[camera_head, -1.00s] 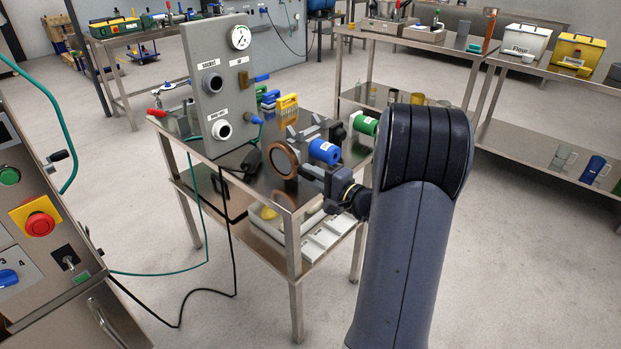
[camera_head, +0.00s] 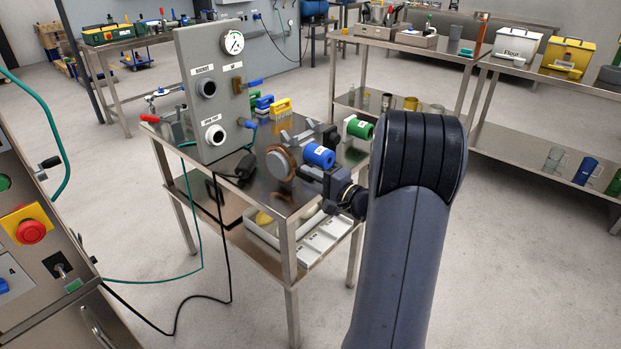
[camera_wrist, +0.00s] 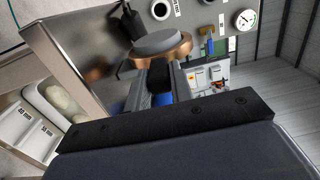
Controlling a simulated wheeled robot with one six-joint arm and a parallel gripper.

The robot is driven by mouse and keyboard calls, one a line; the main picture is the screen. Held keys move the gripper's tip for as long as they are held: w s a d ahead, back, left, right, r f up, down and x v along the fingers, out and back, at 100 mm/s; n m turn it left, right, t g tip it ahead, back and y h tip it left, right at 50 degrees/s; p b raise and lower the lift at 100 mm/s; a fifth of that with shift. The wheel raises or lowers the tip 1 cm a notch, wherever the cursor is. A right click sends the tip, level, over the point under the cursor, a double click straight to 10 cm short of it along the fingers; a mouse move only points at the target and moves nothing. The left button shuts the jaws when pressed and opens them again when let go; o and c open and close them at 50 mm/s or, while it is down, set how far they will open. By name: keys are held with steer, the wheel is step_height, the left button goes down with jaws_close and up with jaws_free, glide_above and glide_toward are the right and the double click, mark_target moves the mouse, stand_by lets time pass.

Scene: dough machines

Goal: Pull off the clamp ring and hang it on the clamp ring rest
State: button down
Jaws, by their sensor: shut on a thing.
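The clamp ring appears to be the copper-brown ring (camera_head: 295,161) at the front of the steel table. A grey round face (camera_head: 279,163) shows in its opening. In the wrist view the brown ring (camera_wrist: 183,51) sits just beyond my fingers, with the grey disc (camera_wrist: 162,43) in it. My gripper (camera_head: 327,183) is beside the ring's right side; in the wrist view my gripper (camera_wrist: 160,75) is shut on a dark part by the ring. The exact contact is partly hidden. The upright grey panel (camera_head: 188,100) carries two round pegs; its lower peg (camera_head: 214,135) has a label too small to read surely, perhaps the rest.
A black object with a cable (camera_head: 240,168) lies between panel and ring. White trays (camera_head: 318,238) are on the lower shelf. A control console (camera_head: 35,270) is at left.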

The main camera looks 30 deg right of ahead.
steer(key=shift+r, duration=0.1)
steer(key=c, duration=0.9)
jaws_free()
steer(key=shift+s+d, duration=0.15)
steer(key=shift+s, duration=0.1)
steer(key=shift+b+v, duration=0.9)
steer(key=shift+v, duration=0.95)
steer(key=shift+s, duration=0.1)
steer(key=shift+s, duration=0.1)
steer(key=v, duration=1)
steer(key=shift+s+d, duration=0.15)
steer(key=shift+s, duration=0.15)
